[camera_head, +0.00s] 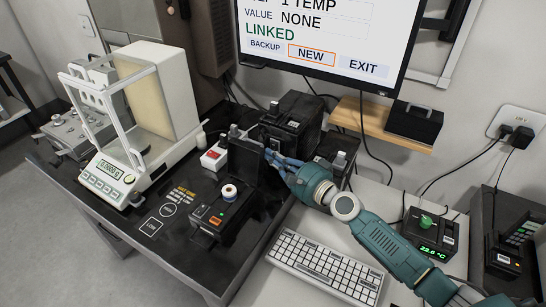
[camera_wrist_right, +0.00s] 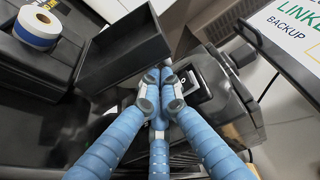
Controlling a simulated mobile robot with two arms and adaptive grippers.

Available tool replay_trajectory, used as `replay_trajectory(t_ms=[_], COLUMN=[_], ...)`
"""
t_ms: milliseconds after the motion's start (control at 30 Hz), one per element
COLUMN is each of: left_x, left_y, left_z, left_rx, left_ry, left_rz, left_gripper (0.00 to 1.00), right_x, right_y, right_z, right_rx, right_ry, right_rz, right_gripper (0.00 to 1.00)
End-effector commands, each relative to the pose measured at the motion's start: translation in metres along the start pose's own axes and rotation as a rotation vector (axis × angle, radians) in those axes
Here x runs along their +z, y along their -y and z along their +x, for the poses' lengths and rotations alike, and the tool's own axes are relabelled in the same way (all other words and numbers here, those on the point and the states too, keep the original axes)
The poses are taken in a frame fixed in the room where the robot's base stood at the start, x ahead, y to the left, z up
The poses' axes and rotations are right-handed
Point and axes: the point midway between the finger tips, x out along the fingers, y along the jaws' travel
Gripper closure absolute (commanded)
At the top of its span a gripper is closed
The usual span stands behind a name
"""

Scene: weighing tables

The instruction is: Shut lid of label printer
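The label printer (camera_head: 222,212) is a black box with an orange button, on the black table. My left gripper is not in view.
A balance (camera_head: 125,160) with a glass shield stands left. A black device (camera_head: 292,125) stands behind the gripper, and a red-and-white box (camera_head: 213,158) left of the lid. A keyboard (camera_head: 325,268) lies in front, below my right arm. A monitor (camera_head: 325,35) hangs above.

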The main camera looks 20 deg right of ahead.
Motion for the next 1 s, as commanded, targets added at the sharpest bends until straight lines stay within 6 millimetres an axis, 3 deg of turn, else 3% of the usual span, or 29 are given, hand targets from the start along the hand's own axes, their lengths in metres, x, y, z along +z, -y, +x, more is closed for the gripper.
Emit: replay_trajectory(t_ms=[567,1000], left_x=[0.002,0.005], left_y=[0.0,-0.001], left_z=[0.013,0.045], left_rx=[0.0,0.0], left_ry=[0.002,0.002], left_rz=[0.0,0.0], left_gripper=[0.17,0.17], right_x=[0.011,0.042], right_y=[0.003,0.007], right_z=[-0.004,-0.015], right_rx=[-0.041,-0.15], right_ry=[0.0,0.002], right_rz=[-0.113,-0.432], right_gripper=[1.0,1.0])
